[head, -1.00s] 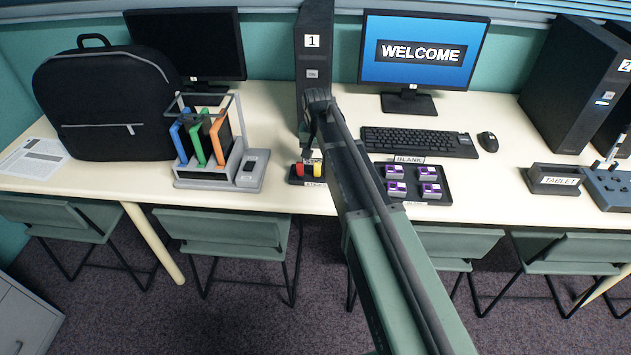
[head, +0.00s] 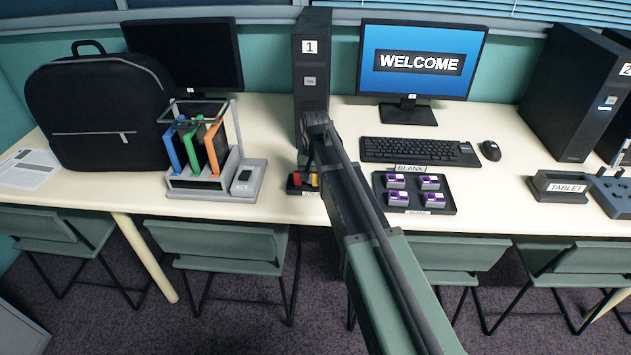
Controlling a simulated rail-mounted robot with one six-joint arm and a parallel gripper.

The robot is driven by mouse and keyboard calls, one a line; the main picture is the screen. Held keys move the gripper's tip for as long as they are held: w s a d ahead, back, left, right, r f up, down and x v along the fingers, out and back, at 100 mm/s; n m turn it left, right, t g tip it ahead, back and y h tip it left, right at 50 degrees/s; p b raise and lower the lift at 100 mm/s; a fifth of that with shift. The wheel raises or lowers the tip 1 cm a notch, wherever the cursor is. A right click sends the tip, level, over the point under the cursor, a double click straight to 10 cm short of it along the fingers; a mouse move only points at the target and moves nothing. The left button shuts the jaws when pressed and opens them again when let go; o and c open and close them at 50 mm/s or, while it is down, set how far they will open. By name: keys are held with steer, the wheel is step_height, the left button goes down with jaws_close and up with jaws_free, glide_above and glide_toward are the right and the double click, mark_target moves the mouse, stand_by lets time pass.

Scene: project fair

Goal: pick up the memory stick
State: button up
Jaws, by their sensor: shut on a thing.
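A small black tray (head: 308,192) at the front of the desk, below the tower marked 1, holds small upright sticks. A red one (head: 298,180) and a yellow one (head: 315,179) show; memory sticks by their look. My gripper (head: 304,167) points down right at the back of this tray, seen from behind my arm. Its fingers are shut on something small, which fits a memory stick. The held piece itself is too small and too covered to make out.
A rack (head: 205,181) with blue, green and orange slabs stands left of the tray. The black tray with purple-topped blocks (head: 437,208) is right of my arm. The keyboard (head: 420,151) and tower 1 (head: 313,70) are behind. Bare desk lies between rack and tower.

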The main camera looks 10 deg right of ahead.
steer(key=shift+c, duration=0.2)
step_height(320, 180, up, 20)
steer(key=p, duration=2)
